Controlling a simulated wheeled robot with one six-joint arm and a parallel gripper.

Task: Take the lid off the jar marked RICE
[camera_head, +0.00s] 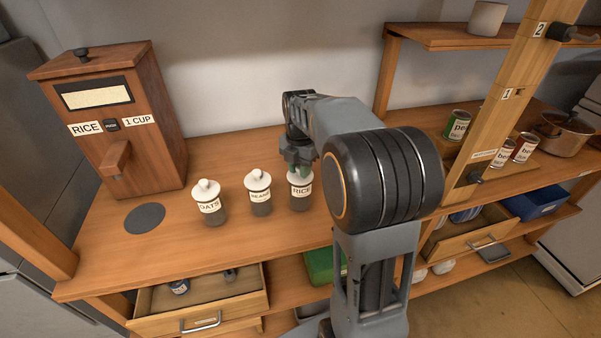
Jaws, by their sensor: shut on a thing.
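The jar marked RICE (301,191) stands upright on the wooden counter, the rightmost of three small dark jars with white lids. My gripper (300,168) is above it, shut on its white lid (296,179). The lid is at the top of the jar; I cannot tell whether there is a gap between them. My arm hides part of the lid's top and the counter to the right of the jar.
The OATS jar (209,204) and BEANS jar (259,194) stand close to the left. A wooden RICE dispenser (115,125) stands at the back left, with a dark round disc (145,218) before it. An open drawer (200,303) juts out below. A wooden post (503,110) rises at the right.

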